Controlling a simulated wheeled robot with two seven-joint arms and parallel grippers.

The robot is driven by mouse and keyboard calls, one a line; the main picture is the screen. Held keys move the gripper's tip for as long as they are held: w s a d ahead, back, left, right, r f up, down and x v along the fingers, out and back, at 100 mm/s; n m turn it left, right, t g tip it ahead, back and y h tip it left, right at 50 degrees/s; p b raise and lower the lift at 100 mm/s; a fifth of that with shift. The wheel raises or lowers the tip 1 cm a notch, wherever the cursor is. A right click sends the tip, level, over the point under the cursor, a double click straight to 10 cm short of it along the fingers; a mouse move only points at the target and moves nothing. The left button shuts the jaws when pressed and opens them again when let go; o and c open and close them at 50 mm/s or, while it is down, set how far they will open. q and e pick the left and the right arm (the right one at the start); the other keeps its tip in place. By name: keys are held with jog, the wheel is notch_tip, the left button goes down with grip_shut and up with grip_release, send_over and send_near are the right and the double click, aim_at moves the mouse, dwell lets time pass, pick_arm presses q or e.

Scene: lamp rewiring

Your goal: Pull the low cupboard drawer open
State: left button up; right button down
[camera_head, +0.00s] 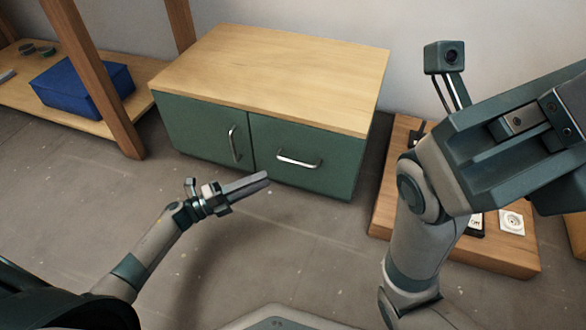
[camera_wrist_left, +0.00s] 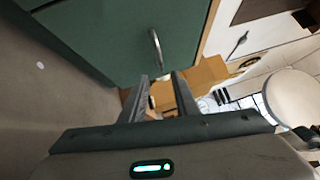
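The low cupboard (camera_head: 270,70) has a pale wooden top and a green front. Its drawer (camera_head: 335,180), the right front panel, sits flush and shut, with a horizontal metal bar handle (camera_head: 298,161). My left gripper (camera_head: 266,180) is in front of the drawer, apart from the handle. In the left wrist view, the drawer handle (camera_wrist_left: 156,50) lies just beyond the fingertips of my left gripper (camera_wrist_left: 161,77), which are spread with nothing between them. My right gripper (camera_head: 560,110) is at the right edge, partly cut off, and its fingers cannot be made out.
The cupboard's left panel has a vertical handle (camera_head: 233,143). A wooden shelf frame (camera_head: 85,75) with a blue box (camera_head: 82,88) stands to the left. A low wooden board (camera_head: 515,262) with a socket (camera_head: 512,222) lies at right. The floor before the cupboard is clear.

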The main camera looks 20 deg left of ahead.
pick_arm(q)
jog(key=b+x, duration=0.3)
jog(key=x, duration=0.8)
jog(key=shift+d, duration=0.1)
grip_shut()
